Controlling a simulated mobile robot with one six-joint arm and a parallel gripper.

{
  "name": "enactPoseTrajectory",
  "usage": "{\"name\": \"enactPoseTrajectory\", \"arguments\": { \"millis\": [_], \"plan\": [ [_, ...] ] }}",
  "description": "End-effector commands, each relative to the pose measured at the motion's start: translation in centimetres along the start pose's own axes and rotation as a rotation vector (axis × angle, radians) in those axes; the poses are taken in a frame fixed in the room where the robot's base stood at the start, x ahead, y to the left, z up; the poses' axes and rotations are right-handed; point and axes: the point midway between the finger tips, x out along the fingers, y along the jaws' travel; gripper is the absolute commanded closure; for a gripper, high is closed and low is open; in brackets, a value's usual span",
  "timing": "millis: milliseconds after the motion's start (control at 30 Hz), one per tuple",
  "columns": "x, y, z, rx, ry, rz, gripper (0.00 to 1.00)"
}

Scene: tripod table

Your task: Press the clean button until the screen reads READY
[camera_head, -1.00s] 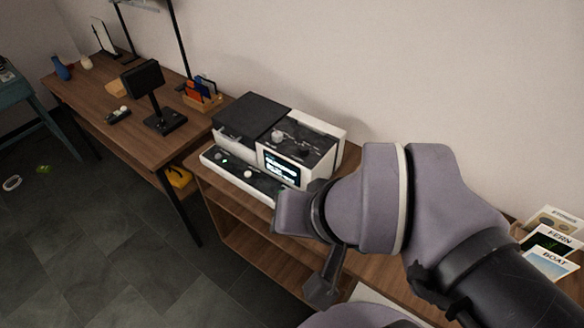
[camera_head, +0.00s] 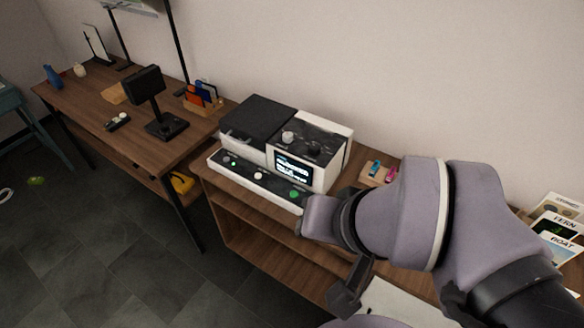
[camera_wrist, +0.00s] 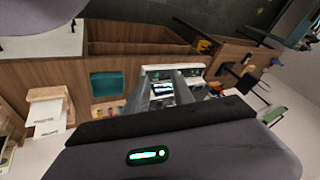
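The white and black machine (camera_head: 262,140) stands on a wooden shelf unit. Its lit screen (camera_head: 293,168) has lines of text too small to read. The front ledge carries a pale round knob (camera_head: 254,175), a small green light (camera_head: 233,163) and a green button (camera_head: 293,194) near the right end; the labels are not legible. In the wrist view, two grey fingers of my gripper (camera_wrist: 163,76) appear apart, with the screen (camera_wrist: 162,90) showing between them. They look empty; contact with the machine cannot be seen.
A wooden desk (camera_head: 95,108) with a dark stand-mounted display (camera_head: 147,85) and a card holder (camera_head: 203,101) is left of the machine. A small tray (camera_head: 376,178) with coloured items lies to its right. Picture cards (camera_head: 560,222) stand far right.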

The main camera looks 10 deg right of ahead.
Motion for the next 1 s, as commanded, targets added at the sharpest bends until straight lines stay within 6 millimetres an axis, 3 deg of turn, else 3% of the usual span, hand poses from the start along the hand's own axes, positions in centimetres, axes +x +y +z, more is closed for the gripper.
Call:
{"name": "enactPoseTrajectory", "arguments": {
  "millis": [233, 400, 1000],
  "plan": [
    [0.00, 0.00, 0.00, 0.000, 0.000, 0.000, 0.71],
    [0.00, 0.00, 0.00, 0.000, 0.000, 0.000, 1.00],
    [0.00, 0.00, 0.00, 0.000, 0.000, 0.000, 1.00]
  ]
}}
